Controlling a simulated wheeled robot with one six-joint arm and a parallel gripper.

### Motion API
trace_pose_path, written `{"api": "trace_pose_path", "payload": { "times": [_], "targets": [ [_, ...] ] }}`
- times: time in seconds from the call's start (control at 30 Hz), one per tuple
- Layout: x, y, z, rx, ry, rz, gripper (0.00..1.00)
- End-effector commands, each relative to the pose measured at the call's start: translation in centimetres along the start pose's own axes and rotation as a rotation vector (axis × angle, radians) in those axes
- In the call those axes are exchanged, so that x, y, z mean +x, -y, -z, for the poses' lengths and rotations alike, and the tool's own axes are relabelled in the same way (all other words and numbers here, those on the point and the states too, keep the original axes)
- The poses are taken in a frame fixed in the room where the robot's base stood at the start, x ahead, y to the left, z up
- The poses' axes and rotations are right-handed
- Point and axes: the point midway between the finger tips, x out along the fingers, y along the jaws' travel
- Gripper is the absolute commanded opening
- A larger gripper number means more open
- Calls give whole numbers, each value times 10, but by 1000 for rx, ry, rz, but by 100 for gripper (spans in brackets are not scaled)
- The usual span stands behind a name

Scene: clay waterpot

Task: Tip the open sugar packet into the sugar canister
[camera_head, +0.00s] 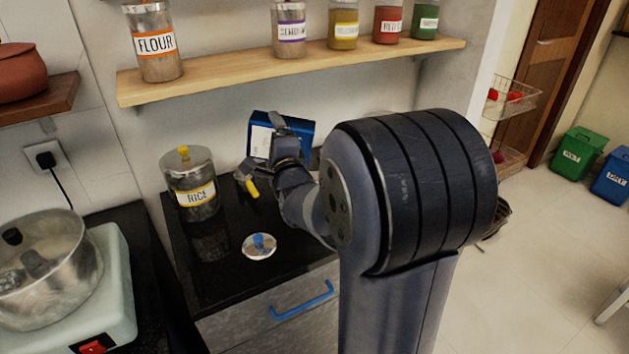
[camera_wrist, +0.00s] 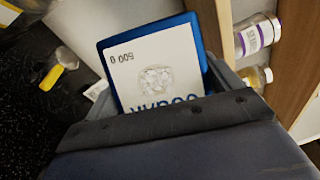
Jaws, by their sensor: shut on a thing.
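My gripper (camera_head: 287,146) is shut on the blue sugar packet (camera_head: 302,127) and holds it above the back of the black counter, near the wall. In the wrist view the packet (camera_wrist: 195,35) lies between the fingers of my gripper (camera_wrist: 162,88), its white label upside down with "500 g" readable. The packet's opening cannot be made out. A steel lid with a blue knob (camera_head: 260,246) lies on the counter in front of my gripper. I cannot make out the sugar canister; my arm hides part of the counter.
The rice canister (camera_head: 194,192), lidded with a yellow knob, stands left of my gripper. A yellow-handled tool (camera_head: 250,187) lies between them. A wooden shelf (camera_head: 215,80) with several jars hangs above. A steel pot (camera_head: 45,278) sits on a cooker at left.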

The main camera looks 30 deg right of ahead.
Motion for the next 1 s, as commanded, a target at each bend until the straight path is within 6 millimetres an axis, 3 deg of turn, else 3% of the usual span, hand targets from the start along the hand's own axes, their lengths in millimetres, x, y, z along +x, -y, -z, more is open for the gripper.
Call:
{"api": "trace_pose_path", "payload": {
  "times": [0.4,0.67,1.0],
  "targets": [
    [4,17,-10,-110,1,-43,50],
    [3,11,-8,-98,1,-39,50],
    [6,6,-14,-263,1,-111,50]
  ]
}}
